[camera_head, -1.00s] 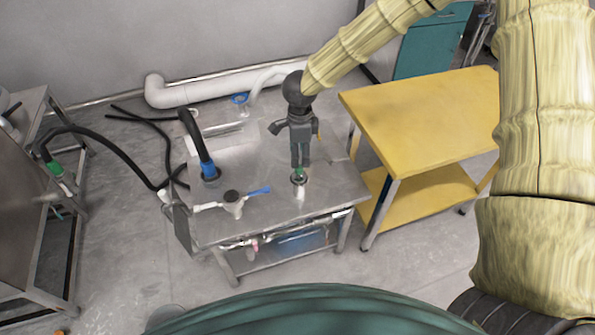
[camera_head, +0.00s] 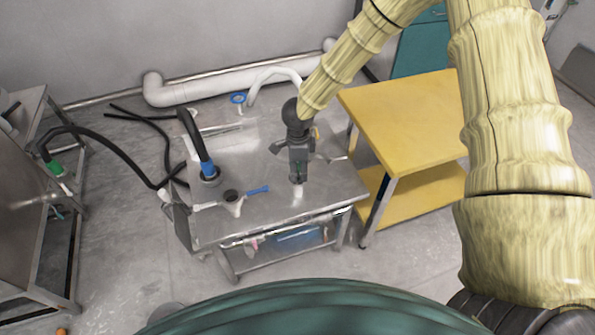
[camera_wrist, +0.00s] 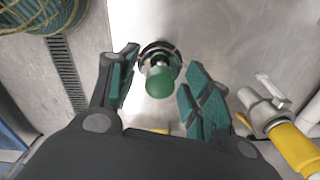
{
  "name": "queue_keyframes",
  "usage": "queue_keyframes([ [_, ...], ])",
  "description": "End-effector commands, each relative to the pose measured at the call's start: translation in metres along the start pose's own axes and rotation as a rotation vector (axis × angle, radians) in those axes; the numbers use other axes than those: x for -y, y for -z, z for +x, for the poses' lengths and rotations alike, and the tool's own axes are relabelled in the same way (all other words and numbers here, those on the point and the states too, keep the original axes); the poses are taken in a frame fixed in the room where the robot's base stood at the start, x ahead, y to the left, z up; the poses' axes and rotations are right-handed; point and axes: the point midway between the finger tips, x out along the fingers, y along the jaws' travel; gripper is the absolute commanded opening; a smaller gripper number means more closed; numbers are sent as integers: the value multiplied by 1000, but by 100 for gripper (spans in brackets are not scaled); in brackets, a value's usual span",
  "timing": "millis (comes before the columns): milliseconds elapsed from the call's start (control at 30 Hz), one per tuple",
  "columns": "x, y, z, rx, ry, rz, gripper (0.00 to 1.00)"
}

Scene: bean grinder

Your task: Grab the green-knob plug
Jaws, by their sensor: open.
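The green-knob plug (camera_wrist: 159,82) shows in the wrist view as a green cylinder standing on a round metal fitting (camera_wrist: 160,54) in the metal table top. My gripper (camera_wrist: 158,84) is open, with one teal-padded finger on each side of the knob. A gap shows between the knob and each finger. In the head view my gripper (camera_head: 298,178) points down over the right part of the metal table (camera_head: 262,213). There the gripper hides the plug.
A blue-handled valve (camera_head: 235,200) and a blue-collared black hose (camera_head: 205,168) stand on the table to the left. A white pipe (camera_head: 270,78) curves behind. A yellow table (camera_head: 405,120) is on the right. In the wrist view, a yellow-handled valve (camera_wrist: 280,130) lies close right of my gripper.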

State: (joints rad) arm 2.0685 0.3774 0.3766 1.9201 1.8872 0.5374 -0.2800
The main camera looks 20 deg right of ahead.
Motion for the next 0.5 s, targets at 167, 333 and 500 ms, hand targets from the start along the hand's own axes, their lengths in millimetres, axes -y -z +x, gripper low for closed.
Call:
queue_keyframes([
  [167,0,0,0,0,0,0,29],
  [333,0,0,0,0,0,0,0],
  [500,0,0,0,0,0,0,0],
])
